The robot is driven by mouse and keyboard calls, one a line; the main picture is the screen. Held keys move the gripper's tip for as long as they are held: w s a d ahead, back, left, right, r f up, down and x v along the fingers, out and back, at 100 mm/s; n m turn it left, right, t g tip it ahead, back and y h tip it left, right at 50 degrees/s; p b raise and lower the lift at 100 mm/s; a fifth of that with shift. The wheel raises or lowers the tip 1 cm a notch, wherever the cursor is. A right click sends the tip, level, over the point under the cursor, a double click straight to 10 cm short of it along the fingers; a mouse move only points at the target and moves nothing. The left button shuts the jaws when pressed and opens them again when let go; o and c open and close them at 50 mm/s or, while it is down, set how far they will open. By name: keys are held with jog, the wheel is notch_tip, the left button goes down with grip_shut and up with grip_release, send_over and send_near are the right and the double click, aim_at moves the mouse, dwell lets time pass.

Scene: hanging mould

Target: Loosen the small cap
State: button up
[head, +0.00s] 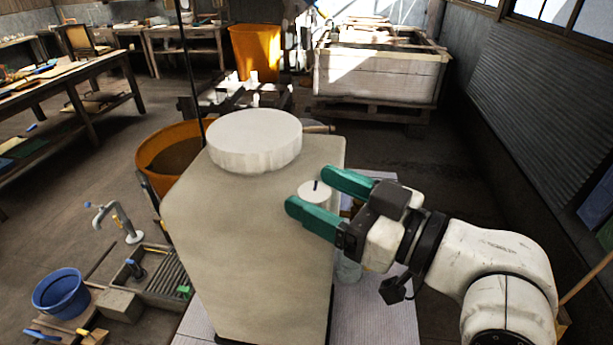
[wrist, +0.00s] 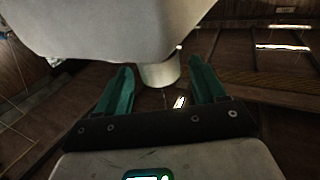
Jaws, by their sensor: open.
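The small cap (head: 315,190) is a short white cylinder with a dark mark on top, at the right side of a large pale mould (head: 255,235). A wider white round cap (head: 254,140) sits on top of the mould. My gripper (head: 309,191) is open, with its green fingers on either side of the small cap. In the wrist view the small cap (wrist: 160,74) shows below the mould's pale body (wrist: 110,25), between the fingertips of my gripper (wrist: 160,68). A gap shows on each side of it; I see no contact.
An orange tub (head: 168,150) stands behind the mould at left. A blue bucket (head: 60,293), a tap (head: 118,222) and a grated tray (head: 160,275) are at lower left. A dark cable (head: 190,75) runs upward behind the mould. Open floor (head: 420,155) lies at back right.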

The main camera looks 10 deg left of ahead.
aim_at(304, 186)
jog(key=shift+p+x, duration=0.3)
jog(key=shift+x, duration=1.25)
jog(key=c, duration=1)
